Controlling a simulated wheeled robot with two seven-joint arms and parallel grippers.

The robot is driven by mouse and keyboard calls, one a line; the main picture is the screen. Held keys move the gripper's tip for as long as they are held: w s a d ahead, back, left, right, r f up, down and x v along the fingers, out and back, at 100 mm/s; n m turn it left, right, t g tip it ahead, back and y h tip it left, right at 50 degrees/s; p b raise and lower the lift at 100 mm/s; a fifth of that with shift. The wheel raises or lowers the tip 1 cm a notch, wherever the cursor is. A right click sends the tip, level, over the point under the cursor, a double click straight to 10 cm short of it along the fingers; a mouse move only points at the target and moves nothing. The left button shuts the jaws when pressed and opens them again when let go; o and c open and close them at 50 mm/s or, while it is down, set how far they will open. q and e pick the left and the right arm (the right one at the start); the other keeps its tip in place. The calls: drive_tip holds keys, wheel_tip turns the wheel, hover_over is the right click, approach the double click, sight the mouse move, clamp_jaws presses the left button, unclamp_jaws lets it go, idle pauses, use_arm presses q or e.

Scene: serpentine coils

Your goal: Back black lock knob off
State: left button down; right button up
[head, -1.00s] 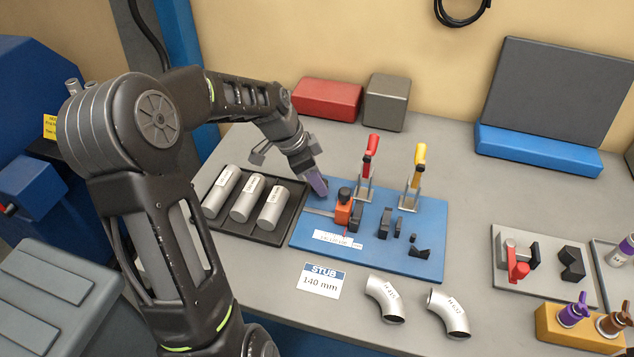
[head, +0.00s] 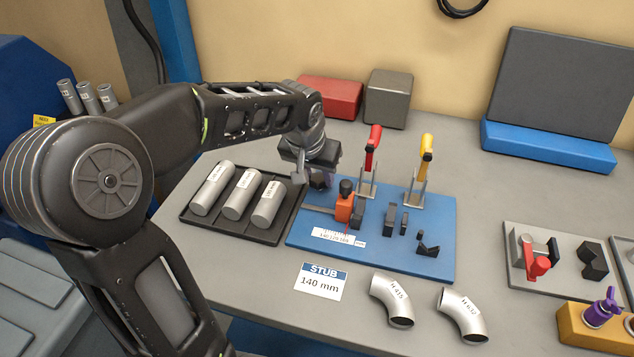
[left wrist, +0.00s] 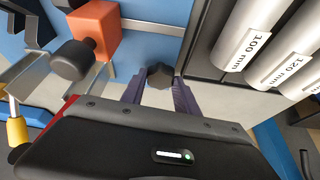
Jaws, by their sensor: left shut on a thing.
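My left gripper (head: 321,181) is down at the back left corner of the blue board (head: 385,258), pointing downward. In the left wrist view its two purple fingers (left wrist: 160,92) are shut on a small dark star-shaped knob, the black lock knob (left wrist: 160,74). The gripper hides this knob in the head view. An orange block (head: 344,208) with a black cylindrical knob (head: 346,187) stands beside the gripper on a grey rail; the block also shows in the left wrist view (left wrist: 94,28). My right gripper is not in view.
A black tray (head: 228,230) with three labelled tubes lies left of the board. A red-handled clamp (head: 373,148) and a yellow-handled clamp (head: 426,157) stand on the board close to the right. Two metal elbows (head: 392,300) (head: 463,315) and a stub card (head: 321,281) lie in front.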

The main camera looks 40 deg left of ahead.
use_arm(q)
drive_tip(key=n+b, duration=0.1)
drive_tip(key=n+y+b, duration=0.1)
drive_tip(key=n+b, duration=0.1)
drive_tip(key=f+n+g+b, duration=0.1)
drive_tip(key=shift+d+n+y, duration=0.25)
drive_tip(key=shift+n+y, duration=0.05)
drive_tip(key=shift+n+b, duration=0.75)
drive_tip(key=shift+n, duration=0.15)
drive_tip(key=shift+r+n+g+y+b, duration=0.15)
drive_tip(key=shift+n+g+y+b, duration=0.4)
drive_tip(key=shift+n, duration=0.55)
drive_tip(key=c, duration=1.3)
unclamp_jaws()
drive_tip(key=shift+c, duration=0.2)
drive_tip(key=o, duration=0.4)
drive_tip(key=shift+w+r, duration=0.1)
drive_tip(key=shift+r, duration=0.05)
drive_tip(key=shift+o, duration=0.2)
drive_tip(key=shift+r, duration=0.1)
